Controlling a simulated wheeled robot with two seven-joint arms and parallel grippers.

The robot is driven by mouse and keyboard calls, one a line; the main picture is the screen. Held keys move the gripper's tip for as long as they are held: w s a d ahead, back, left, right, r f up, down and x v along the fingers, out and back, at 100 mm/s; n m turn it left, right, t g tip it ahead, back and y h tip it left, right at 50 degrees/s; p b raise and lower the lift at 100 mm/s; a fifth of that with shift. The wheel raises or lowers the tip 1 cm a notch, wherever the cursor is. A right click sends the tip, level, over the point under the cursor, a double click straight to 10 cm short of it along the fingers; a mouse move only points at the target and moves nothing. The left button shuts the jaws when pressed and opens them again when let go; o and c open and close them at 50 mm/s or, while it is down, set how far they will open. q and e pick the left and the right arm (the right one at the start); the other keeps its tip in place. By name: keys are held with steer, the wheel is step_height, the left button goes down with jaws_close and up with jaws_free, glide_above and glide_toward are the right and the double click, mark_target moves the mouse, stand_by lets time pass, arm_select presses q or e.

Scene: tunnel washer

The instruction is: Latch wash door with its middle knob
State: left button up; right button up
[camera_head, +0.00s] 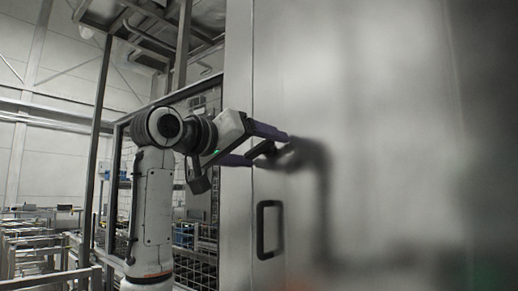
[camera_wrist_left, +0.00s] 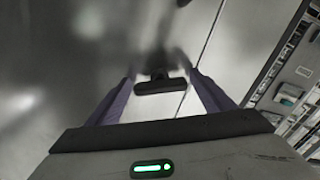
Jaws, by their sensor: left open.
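The wash door (camera_head: 380,120) is a large smooth steel panel filling the right of the head view; its surface also shows in the left wrist view (camera_wrist_left: 60,50). A dark knob (camera_head: 263,150) sticks out from the steel near the panel seam. It shows as a black bar in the left wrist view (camera_wrist_left: 160,86). My left gripper (camera_head: 269,148) is open, with its purple fingers on either side of the knob. In the left wrist view (camera_wrist_left: 163,92), gaps show between knob and fingers. My right gripper is not in view.
A black D-shaped handle (camera_head: 269,230) sits below the knob on the steel. Left of the panel stand a metal frame with wire mesh (camera_head: 205,235) and blue boxes (camera_head: 184,235). Conveyor rails (camera_head: 40,250) lie at the far left.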

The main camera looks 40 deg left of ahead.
arm_select(q)
steer(key=c, duration=1)
steer(key=m+p, duration=0.1)
steer(key=m, duration=0.1)
steer(key=shift+a+r+m, duration=0.1)
steer(key=shift+r+m, duration=0.05)
steer(key=shift+m, duration=0.15)
steer(key=shift+c, duration=0.2)
steer(key=shift+m+p, duration=0.6)
steer(key=shift+m, duration=0.6)
steer(key=o, duration=1)
steer(key=shift+o, duration=0.2)
